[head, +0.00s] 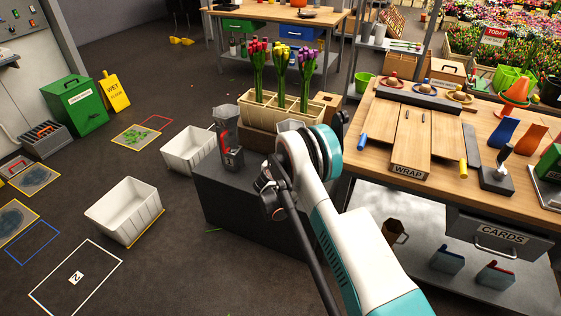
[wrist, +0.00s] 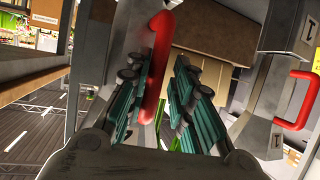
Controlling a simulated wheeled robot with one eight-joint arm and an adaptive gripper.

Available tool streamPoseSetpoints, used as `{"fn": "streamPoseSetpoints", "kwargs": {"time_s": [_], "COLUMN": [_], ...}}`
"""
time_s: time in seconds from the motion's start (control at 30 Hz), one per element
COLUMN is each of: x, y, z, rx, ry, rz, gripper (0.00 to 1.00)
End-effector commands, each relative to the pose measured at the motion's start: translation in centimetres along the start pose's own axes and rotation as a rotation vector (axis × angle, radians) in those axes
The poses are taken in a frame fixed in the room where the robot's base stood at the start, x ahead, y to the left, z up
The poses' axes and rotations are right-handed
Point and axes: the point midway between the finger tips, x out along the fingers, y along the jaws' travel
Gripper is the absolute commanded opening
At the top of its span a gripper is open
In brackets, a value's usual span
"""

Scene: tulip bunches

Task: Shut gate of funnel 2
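In the wrist view a red gate handle (wrist: 158,65) stands upright between the two teal-padded fingers of my gripper (wrist: 157,92). The fingers are apart, with a gap on the handle's right; contact on its left is unclear. The grey funnel behind this handle shows no readable number. A second grey funnel (wrist: 264,72) at the right carries a "1" and its own red handle (wrist: 299,98). My arm hides my gripper there.
The dark stand (head: 225,192) has a crate of tulips (head: 310,106) behind the funnel. White bins (head: 124,210) sit on the floor to the left. The wooden workbench (head: 445,178) with the WRAP board is close on the right. Floor at the lower left is mostly clear.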

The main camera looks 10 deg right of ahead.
Motion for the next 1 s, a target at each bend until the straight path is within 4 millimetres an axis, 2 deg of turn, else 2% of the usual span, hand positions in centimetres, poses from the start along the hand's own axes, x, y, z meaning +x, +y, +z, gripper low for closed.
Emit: {"fn": "streamPoseSetpoints", "kwargs": {"time_s": [0.27,0.43,0.57,0.8,1.0], "x": [0.0,-1.0,-3.2,-8.1,-10.9], "y": [0.2,0.1,0.1,0.0,0.0], "z": [0.0,0.0,0.0,0.0,0.1], "rx": [0.001,0.0,-0.001,0.0,-0.001], "ry": [-0.001,-0.001,-0.001,-0.001,-0.001], "rz": [0.003,0.002,0.001,0.0,0.001], "gripper": [0.21,0.21,0.21,0.21,0.21]}}
